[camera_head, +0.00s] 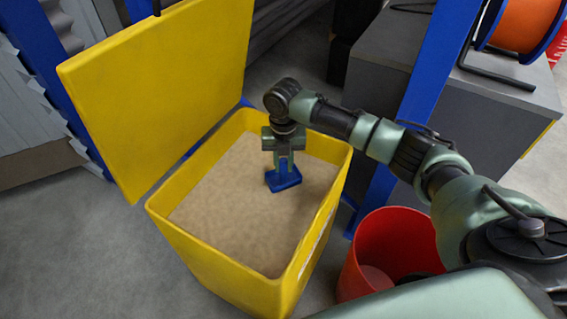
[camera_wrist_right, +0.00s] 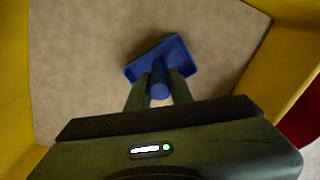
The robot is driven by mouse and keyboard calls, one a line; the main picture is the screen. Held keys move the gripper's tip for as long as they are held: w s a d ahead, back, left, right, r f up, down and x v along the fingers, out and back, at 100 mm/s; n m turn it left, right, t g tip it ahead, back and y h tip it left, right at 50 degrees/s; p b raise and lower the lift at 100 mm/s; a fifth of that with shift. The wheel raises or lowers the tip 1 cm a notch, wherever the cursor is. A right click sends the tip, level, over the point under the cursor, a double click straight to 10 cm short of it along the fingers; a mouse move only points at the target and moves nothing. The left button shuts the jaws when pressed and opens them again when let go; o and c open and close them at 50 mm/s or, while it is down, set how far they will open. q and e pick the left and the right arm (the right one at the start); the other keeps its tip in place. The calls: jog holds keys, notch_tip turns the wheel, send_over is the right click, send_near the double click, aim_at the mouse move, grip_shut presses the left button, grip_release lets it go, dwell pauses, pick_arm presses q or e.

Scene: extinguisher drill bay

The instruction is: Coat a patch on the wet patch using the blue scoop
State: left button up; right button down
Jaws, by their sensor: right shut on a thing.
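The blue scoop (camera_head: 284,180) is inside the yellow bin (camera_head: 222,277), at or just above the sand (camera_head: 235,205). I cannot tell whether it touches the sand. My right gripper (camera_head: 284,160) points down into the bin and is shut on the scoop's handle. The right wrist view shows the scoop (camera_wrist_right: 168,57) with its handle between the fingers of my right gripper (camera_wrist_right: 159,92). What the scoop holds is hard to tell. I see no wet patch in either view. My left gripper is not in view.
The bin's yellow lid (camera_head: 160,85) stands open at its back left. A red bucket (camera_head: 385,245) stands on the floor right of the bin, partly behind my right arm. A grey cabinet (camera_head: 470,100) with an orange reel (camera_head: 522,25) is at the right. Floor (camera_head: 80,250) at left is clear.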

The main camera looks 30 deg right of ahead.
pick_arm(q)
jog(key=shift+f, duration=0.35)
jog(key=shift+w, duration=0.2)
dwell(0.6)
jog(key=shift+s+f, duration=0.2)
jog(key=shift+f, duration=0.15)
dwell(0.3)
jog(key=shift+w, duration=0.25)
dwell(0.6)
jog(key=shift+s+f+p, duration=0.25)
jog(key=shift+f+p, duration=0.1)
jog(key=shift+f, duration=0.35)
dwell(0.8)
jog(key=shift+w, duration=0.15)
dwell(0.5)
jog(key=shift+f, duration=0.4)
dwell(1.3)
